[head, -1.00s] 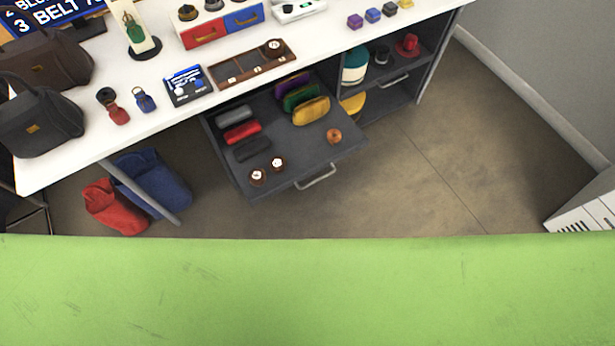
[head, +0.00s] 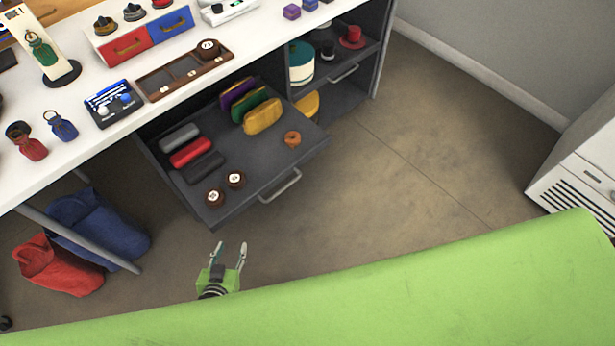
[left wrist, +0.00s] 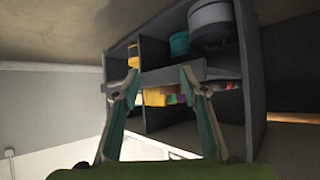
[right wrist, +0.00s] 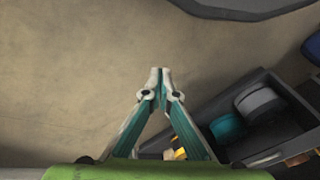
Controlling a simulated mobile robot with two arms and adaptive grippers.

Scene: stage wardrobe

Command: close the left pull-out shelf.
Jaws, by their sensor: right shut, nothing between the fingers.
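The left pull-out shelf (head: 250,165) is a dark grey tray, pulled out from under the white counter. Its metal bar handle (head: 280,186) is on the front edge. On it lie dark and red cases, purple, green and yellow pouches, a small orange ring and two small brown round items with white tops. My left gripper (head: 230,248) is open and empty, just in front of the shelf's near corner and apart from the handle in the head view. Its spread fingers (left wrist: 160,76) show against dark shelving in the left wrist view. My right gripper (right wrist: 160,72) is shut and empty, outside the head view.
A second shelf (head: 338,72) with a red item sits inside the cabinet to the right. Blue (head: 100,228) and red (head: 58,265) bags lie on the floor at left, by a metal leg. A white unit (head: 580,170) stands at right. Floor before the shelf is clear.

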